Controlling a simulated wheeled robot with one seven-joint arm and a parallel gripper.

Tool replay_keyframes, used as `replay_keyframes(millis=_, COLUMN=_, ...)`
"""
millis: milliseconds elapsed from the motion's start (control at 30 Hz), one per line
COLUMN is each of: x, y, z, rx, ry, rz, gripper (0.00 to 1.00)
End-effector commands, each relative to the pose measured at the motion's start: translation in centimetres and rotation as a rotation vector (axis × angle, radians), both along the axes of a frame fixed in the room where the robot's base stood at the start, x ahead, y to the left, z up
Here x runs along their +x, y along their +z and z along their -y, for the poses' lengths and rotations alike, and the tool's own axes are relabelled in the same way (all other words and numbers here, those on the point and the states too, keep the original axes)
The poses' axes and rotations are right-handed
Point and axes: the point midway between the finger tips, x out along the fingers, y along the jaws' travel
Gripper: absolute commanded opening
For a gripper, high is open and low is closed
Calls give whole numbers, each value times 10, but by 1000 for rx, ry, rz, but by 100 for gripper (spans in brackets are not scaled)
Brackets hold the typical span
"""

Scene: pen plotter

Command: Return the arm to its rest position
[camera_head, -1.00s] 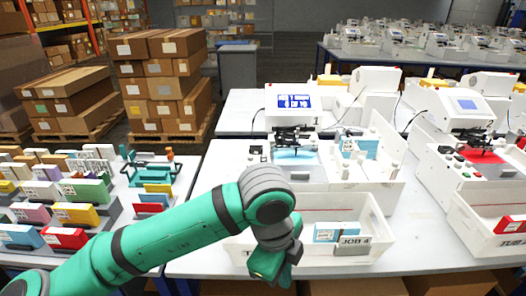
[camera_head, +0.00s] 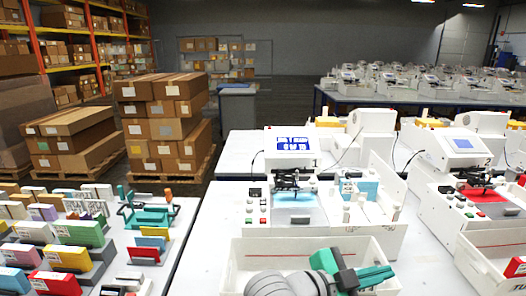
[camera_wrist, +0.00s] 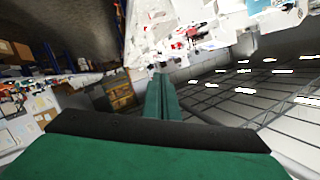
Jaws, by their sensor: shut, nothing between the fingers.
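My gripper (camera_head: 372,276) is green and shows low in the head view, in front of the white tray (camera_head: 252,262) at the table's front. Its fingers are together with nothing between them, and they point to the right. The grey wrist joint (camera_head: 275,284) of my arm is beside it at the bottom edge; the rest of the arm is out of the picture. In the wrist view, the closed green fingers (camera_wrist: 163,98) reach up the middle, and the scene behind is tilted, with ceiling lights at the right.
A pen plotter with a blue screen (camera_head: 291,146) stands behind the tray. A second plotter (camera_head: 462,145) is to the right. A left table holds a green fixture (camera_head: 150,212) and several coloured boxes (camera_head: 80,232). Stacked cartons (camera_head: 165,125) stand behind on pallets.

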Motion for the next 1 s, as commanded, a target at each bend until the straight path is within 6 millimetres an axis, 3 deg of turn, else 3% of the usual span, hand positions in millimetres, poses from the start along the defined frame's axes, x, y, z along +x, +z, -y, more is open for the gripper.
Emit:
replay_keyframes(millis=233, x=17, y=10, z=0, rx=-303, ry=139, rz=-70, gripper=0)
replay_keyframes(millis=467, x=31, y=-3, z=-19, rx=-534, ry=294, rz=-148, gripper=0)
replay_keyframes(millis=767, x=35, y=-55, z=-55, rx=-756, ry=526, rz=-257, gripper=0)
replay_keyframes(millis=1000, x=19, y=-116, z=-89, rx=-858, ry=727, rz=-329, gripper=0)
